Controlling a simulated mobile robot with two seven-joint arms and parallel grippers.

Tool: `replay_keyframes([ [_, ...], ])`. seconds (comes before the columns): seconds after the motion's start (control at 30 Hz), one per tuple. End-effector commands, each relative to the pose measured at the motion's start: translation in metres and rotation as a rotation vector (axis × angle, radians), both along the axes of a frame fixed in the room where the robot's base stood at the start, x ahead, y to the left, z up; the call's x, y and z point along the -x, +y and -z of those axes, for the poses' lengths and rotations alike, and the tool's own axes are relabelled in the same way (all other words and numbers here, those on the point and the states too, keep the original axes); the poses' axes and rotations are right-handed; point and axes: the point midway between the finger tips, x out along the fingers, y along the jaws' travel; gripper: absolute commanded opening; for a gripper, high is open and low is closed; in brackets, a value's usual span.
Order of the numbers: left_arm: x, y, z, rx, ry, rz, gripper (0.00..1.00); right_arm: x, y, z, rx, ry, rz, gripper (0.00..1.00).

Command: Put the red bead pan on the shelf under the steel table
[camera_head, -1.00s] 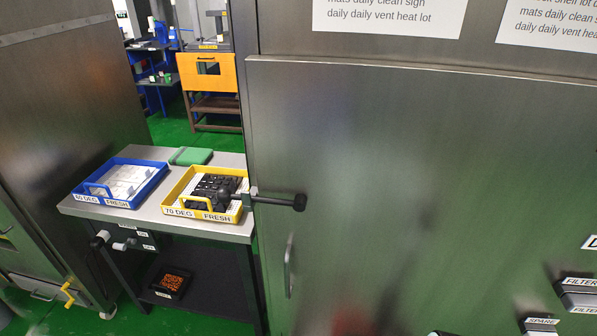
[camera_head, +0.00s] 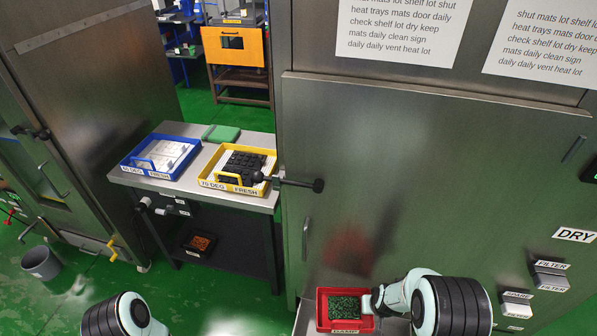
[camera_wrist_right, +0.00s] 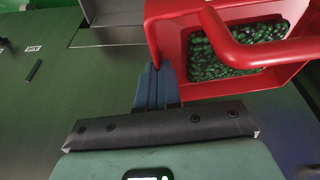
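The red bead pan (camera_head: 322,312) holds dark green beads and shows at the bottom of the head view, in front of the large steel cabinet. In the right wrist view the pan (camera_wrist_right: 222,82) fills the upper right, with its red handle across it. My right gripper (camera_head: 370,303) is at the pan's right side; its blue fingers (camera_wrist_right: 156,88) are close together against a pan corner. Whether the pan wall is between them is unclear. The steel table (camera_head: 208,172) is left of centre, with a dark lower shelf (camera_head: 232,243). My left gripper is outside the view.
A black tray of orange beads (camera_head: 199,243) sits on the lower shelf's left part; the right part looks clear. A blue tray (camera_head: 130,166) and a yellow tray (camera_head: 205,182) are on the tabletop. A black door handle (camera_head: 295,183) juts out near the table's right edge.

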Motion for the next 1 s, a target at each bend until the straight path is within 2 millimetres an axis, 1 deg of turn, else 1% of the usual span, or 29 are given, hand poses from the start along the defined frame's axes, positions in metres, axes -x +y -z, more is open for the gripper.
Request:
replay_keyframes([
  [0.03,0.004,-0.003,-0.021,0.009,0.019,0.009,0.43,-0.008,0.011,-0.043,-0.002,-0.012,-0.016,0.0],
  [0.07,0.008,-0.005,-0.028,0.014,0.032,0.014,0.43,-0.009,0.015,-0.061,-0.002,-0.013,-0.021,0.0],
  [0.1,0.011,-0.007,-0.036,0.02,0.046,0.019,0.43,-0.011,0.02,-0.082,-0.002,-0.012,-0.026,0.0],
  [0.2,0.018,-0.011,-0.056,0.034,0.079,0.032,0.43,-0.014,0.032,-0.131,-0.002,-0.011,-0.036,0.0],
  [0.3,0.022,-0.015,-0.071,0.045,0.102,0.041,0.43,-0.015,0.041,-0.166,-0.001,-0.008,-0.042,0.0],
  [0.4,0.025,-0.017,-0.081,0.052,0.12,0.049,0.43,-0.015,0.046,-0.191,-0.002,-0.006,-0.045,0.0],
  [0.5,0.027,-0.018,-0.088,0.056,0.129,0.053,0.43,-0.015,0.05,-0.206,-0.001,-0.003,-0.047,0.0],
  [0.6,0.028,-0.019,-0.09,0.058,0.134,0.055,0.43,-0.015,0.052,-0.212,0.0,-0.001,-0.046,0.0],
  [1.0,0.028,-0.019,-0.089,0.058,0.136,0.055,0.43,-0.014,0.051,-0.212,-0.002,-0.001,-0.046,0.0],
])
